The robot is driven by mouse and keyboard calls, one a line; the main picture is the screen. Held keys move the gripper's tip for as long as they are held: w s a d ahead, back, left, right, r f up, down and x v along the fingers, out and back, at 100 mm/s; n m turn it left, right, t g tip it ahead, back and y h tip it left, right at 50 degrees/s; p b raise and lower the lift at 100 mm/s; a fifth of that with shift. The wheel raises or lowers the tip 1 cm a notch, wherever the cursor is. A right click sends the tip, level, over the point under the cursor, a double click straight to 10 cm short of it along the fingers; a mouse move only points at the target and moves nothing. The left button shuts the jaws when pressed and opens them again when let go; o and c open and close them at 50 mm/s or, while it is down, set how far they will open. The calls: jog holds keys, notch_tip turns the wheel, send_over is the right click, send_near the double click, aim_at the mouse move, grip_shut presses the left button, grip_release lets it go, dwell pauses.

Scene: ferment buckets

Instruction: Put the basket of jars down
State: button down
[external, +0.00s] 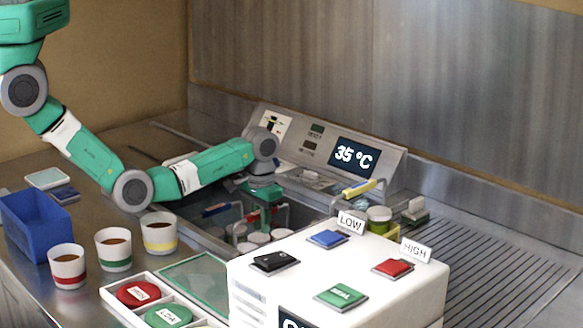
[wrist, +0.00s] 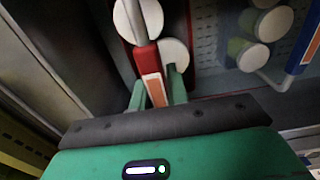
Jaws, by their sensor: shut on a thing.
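My gripper (external: 262,208) reaches down into the sunken steel bath, behind the white button box. In the wrist view its two green fingers (wrist: 158,88) are shut on the red handle (wrist: 147,58) of a basket, which bears an orange and white label. White-lidded jars (wrist: 174,53) of this basket sit on both sides of the handle. In the external view white jar lids (external: 258,238) show below the gripper. The basket's underside is hidden, so I cannot tell whether it rests on the bath floor.
A second basket with a blue handle (wrist: 304,46) and white-lidded jars (wrist: 275,23) is to the right in the wrist view. The control panel (external: 310,145) reads 35 °C. Several cups (external: 113,250) and a blue bin (external: 40,228) stand left.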

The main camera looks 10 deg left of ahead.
notch_tip(320, 180, up, 5)
jog(key=shift+r, duration=0.1)
dwell(0.3)
